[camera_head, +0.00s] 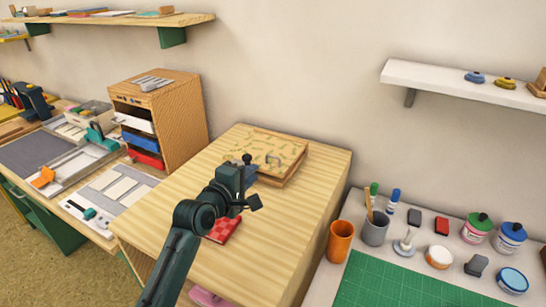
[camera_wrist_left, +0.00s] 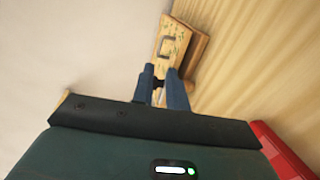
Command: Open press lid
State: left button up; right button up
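The press (camera_head: 290,168) is a low wooden box on the light wooden cabinet top. Its lid (camera_head: 268,148) is shut flat, cream with a leaf pattern, and has a grey handle (camera_head: 273,161). The left wrist view also shows the lid (camera_wrist_left: 178,32) and its handle (camera_wrist_left: 168,45), ahead of the fingertips. My left gripper (camera_head: 249,171) is in front of the press, partly covering its near left side. In the left wrist view its two blue-grey fingers (camera_wrist_left: 161,72) stand apart with nothing seen held between them. My right gripper is out of view.
A red checkered item (camera_head: 222,230) lies under my left arm on the cabinet top (camera_head: 265,260). A drawer unit (camera_head: 175,110) stands at the back left. An orange cup (camera_head: 340,242), a grey cup (camera_head: 375,230) and a green mat (camera_head: 400,285) are on the lower right table.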

aim_at(273, 157)
pick_arm(q)
jog(key=x, duration=0.9)
jog(key=shift+w+d+f+b, duration=0.1)
jog(key=shift+w+f+b, duration=0.05)
jog(key=shift+w+b, duration=0.2)
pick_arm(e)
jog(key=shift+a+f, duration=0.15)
pick_arm(q)
jog(key=shift+x, duration=0.75)
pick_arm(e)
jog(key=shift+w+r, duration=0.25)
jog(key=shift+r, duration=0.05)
pick_arm(q)
jog(key=shift+c, duration=0.2)
grip_shut()
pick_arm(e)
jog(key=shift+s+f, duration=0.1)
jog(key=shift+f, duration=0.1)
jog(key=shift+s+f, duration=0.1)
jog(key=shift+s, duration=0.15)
